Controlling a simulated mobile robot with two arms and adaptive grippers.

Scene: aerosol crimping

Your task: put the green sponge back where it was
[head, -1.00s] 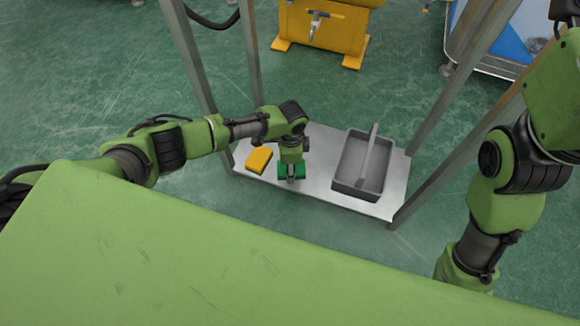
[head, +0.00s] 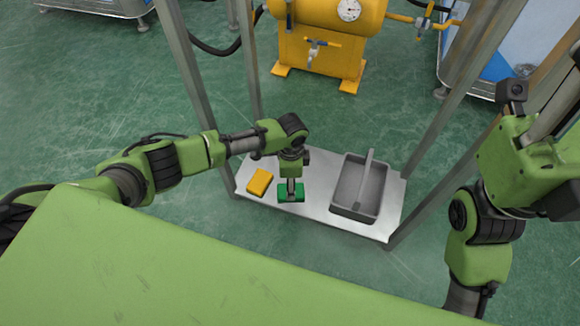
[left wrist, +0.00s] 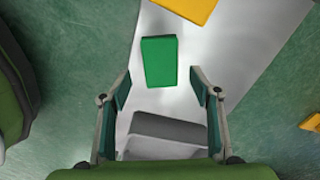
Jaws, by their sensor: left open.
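The green sponge (head: 284,197) lies on the metal shelf (head: 318,196), between the yellow sponge (head: 259,182) and the grey tray (head: 340,190). My left gripper (head: 292,187) hangs over the green sponge and partly hides it. In the left wrist view, the left gripper (left wrist: 160,88) is open with nothing between its fingers. The green sponge (left wrist: 159,62) lies ahead of the fingertips there, apparently clear of them. My right arm is at the right of the head view; its fingers do not show.
Metal posts (head: 190,75) rise around the shelf and bound the space for my arms. A yellow machine (head: 320,42) stands on the floor behind. Some bare shelf lies around the green sponge.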

